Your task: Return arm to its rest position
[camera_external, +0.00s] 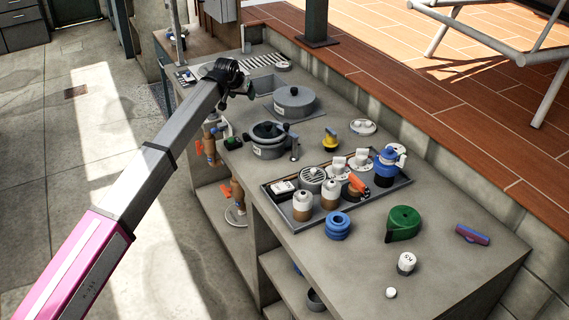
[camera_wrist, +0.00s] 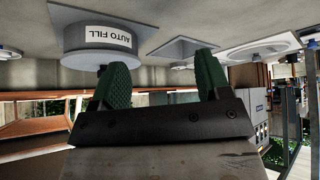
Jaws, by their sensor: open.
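My arm reaches from the lower left over the left edge of the grey counter (camera_external: 330,250) in the external view. My gripper (camera_external: 244,90) is at the arm's far end, near the pot-like grey unit with a lid (camera_external: 294,103). In the wrist view my gripper (camera_wrist: 162,88) shows two green finger pads spread apart with nothing between them. The wrist picture looks upside down. A grey round unit labelled AUTO FILL (camera_wrist: 98,45) shows beyond the left finger, apart from it as far as I can tell.
A second grey pot (camera_external: 267,148) stands below my gripper. A dark tray (camera_external: 290,222) holds bottles and fittings. The concrete floor (camera_external: 75,130) left of the counter is clear.

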